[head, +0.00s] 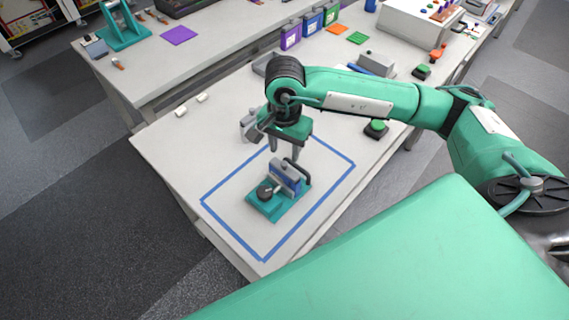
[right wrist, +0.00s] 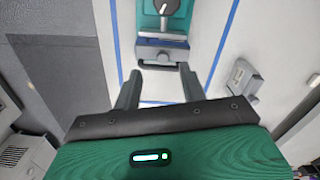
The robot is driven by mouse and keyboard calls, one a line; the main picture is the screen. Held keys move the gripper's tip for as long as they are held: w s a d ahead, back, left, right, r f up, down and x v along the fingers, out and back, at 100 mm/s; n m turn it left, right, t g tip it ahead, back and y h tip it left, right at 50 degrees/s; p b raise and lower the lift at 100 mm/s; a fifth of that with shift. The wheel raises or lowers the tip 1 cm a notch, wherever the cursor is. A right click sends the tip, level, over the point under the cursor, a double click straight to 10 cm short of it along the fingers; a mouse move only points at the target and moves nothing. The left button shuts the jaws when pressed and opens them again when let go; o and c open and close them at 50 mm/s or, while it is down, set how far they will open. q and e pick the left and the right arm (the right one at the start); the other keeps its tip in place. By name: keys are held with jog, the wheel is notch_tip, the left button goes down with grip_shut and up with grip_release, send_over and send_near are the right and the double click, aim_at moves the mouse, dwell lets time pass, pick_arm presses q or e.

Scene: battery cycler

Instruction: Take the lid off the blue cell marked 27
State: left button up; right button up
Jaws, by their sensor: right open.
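A blue cell (head: 284,179) stands in a teal fixture (head: 263,209) inside a blue tape rectangle on the table. I cannot read a number on it. A dark knob (head: 267,189) sits at the front of the fixture, and a dark handle (head: 299,171) is at its back side. My right gripper (head: 283,153) is above the back of the fixture, fingers pointing down, open and empty. In the right wrist view the handle (right wrist: 160,65) lies just beyond and between the fingertips, apart from them. Which part is the lid is hard to tell. My left gripper is not in view.
A grey block (head: 248,124) stands behind the tape's left corner. A green button box (head: 376,128) is to the right. The taped area is otherwise clear.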

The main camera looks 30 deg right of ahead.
aim_at(284, 163)
jog(key=shift+f, duration=0.25)
jog(key=f+p, duration=0.3)
jog(key=f, duration=0.1)
jog(key=shift+w+d+f, duration=0.1)
jog(key=shift+w, duration=0.15)
jog(key=shift+f, duration=0.55)
grip_shut()
